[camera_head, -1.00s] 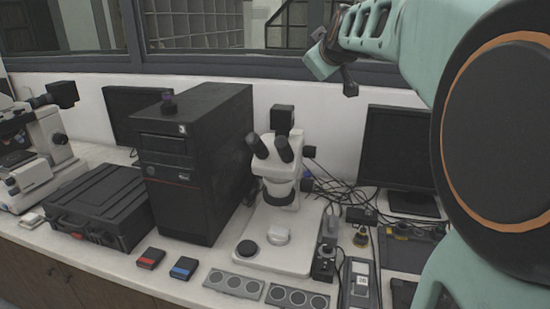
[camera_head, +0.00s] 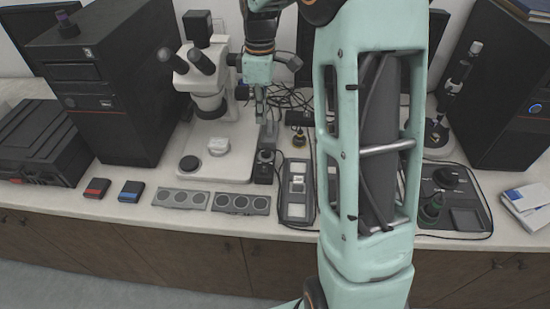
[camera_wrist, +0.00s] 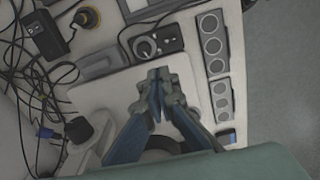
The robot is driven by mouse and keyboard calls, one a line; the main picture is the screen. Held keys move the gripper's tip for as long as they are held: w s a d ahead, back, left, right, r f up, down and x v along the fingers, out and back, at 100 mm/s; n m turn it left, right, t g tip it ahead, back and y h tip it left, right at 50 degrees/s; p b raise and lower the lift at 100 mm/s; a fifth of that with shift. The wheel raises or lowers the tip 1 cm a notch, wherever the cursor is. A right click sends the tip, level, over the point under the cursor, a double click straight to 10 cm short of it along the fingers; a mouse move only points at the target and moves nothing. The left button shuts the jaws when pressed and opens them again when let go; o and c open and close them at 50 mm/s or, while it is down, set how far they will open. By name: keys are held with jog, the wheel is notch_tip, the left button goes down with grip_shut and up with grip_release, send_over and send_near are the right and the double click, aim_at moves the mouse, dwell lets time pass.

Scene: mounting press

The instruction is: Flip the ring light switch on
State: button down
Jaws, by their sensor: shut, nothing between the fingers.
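A small black control box (camera_head: 264,167) with a round knob stands just right of the white microscope base (camera_head: 170,171); it looks like the ring light's control. In the wrist view the box (camera_wrist: 168,38) lies ahead of the fingertips, its knob facing the camera. The switch itself is too small to make out. The microscope (camera_head: 209,82) stands behind and left of the box. My gripper (camera_head: 261,120) points down above and behind the box, apart from it. In the wrist view my gripper (camera_wrist: 160,76) has its fingertips together with nothing between them, over the white base.
Dark cables (camera_head: 288,98) tangle behind the box. A yellow-and-black object (camera_head: 299,138) and a grey device (camera_head: 297,190) are to its right. Slide trays with round wells (camera_head: 241,204) lie in front. A black computer tower (camera_head: 110,90) stands at left.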

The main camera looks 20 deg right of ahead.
aim_at(264, 173)
jog(key=shift+s+a+f+n+g, duration=0.15)
jog(key=shift+s+f+g, duration=0.15)
jog(key=shift+s, duration=0.25)
jog(key=shift+s+f+n+g, duration=0.15)
jog(key=shift+s+f+g, duration=0.15)
jog(key=shift+s, duration=0.25)
jog(key=shift+f, duration=0.1)
jog(key=f, duration=0.4)
jog(key=s+f+p, duration=0.1)
jog(key=f, duration=0.8)
jog(key=shift+s+a+f, duration=0.25)
jog(key=shift+a+f, duration=0.05)
jog(key=shift+f, duration=0.05)
jog(key=shift+s+a+f+b, duration=0.1)
jog(key=shift+s+f+b, duration=0.1)
jog(key=shift+f+b, duration=0.3)
jog(key=shift+r, duration=0.15)
jog(key=shift+p, duration=0.3)
